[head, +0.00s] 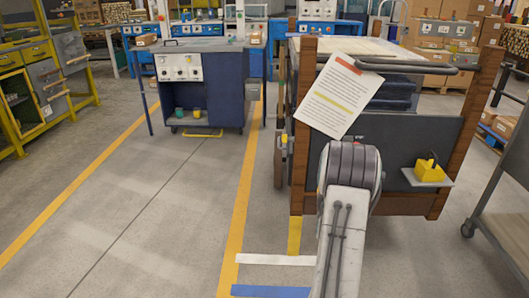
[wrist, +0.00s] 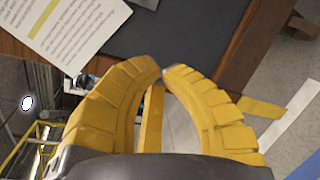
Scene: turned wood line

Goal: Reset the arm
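My gripper (wrist: 162,70) shows in the wrist view, with two curved yellow ribbed fingers. Their tips meet or nearly meet, and nothing is held between them; floor shows through the space behind the tips. In the head view my arm rises from the bottom, right of centre, in front of a wooden-framed cart (head: 296,185), and the gripper itself is hidden. A printed sheet (head: 338,95) with a red and a yellow band hangs at the cart's near side. The sheet also shows at the upper left of the wrist view (wrist: 75,25), apart from the fingers.
A small yellow object (head: 430,171) sits on a ledge on the cart's dark panel. A metal trolley (head: 505,215) stands at the right. A blue control cabinet (head: 210,85) stands farther back, and a yellow rack (head: 40,75) at the left. The floor at left is clear.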

